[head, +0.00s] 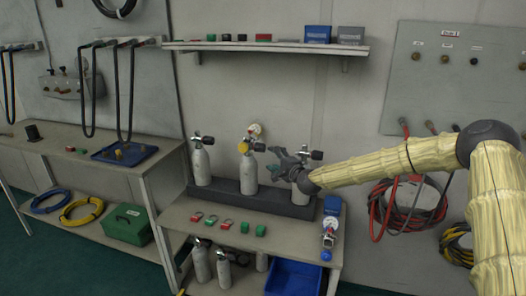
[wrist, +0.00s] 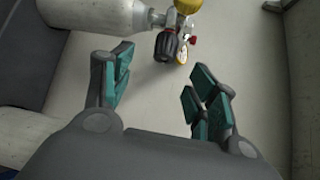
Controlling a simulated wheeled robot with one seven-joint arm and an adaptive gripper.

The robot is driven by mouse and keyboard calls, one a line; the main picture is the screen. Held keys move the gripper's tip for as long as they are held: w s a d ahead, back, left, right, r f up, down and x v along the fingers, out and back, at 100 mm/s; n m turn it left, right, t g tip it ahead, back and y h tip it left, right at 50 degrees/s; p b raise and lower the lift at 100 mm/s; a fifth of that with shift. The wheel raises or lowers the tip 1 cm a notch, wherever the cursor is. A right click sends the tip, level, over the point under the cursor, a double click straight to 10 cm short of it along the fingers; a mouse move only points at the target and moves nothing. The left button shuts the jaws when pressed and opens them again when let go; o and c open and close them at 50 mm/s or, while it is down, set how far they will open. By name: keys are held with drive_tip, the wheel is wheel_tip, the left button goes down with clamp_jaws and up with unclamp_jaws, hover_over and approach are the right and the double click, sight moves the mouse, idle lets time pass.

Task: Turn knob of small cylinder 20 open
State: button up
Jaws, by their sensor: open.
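Three small grey cylinders stand upright in a dark rack (head: 245,198) in the head view: the left one (head: 202,166), the middle one (head: 248,174) with a yellow valve (head: 245,147), and the right one (head: 299,188), partly behind my gripper. No number 20 is readable on any. My gripper (head: 280,163) is open and empty, between the middle and right cylinders. In the wrist view a dark ribbed knob (wrist: 166,46) on a yellow-topped valve (wrist: 187,5) lies just beyond the open fingers (wrist: 163,82), apart from them. A small gauge and red part sit beside the knob.
The rack stands on a bench (head: 180,215) with red and green items along its front and a blue-topped device (head: 330,220) at right. A shelf (head: 265,46) hangs above. Coiled hoses (head: 405,210) hang at right, near my arm. More cylinders (head: 223,270) stand below.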

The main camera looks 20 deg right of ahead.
sight(265, 149)
drive_tip(key=x, duration=0.3)
drive_tip(key=p+x, duration=0.1)
drive_tip(key=x, duration=0.7)
drive_tip(key=shift+w+d+r+p, duration=0.1)
drive_tip(key=shift+d+r+p, duration=0.2)
drive_tip(key=shift+r+p, duration=0.05)
drive_tip(key=c, duration=1)
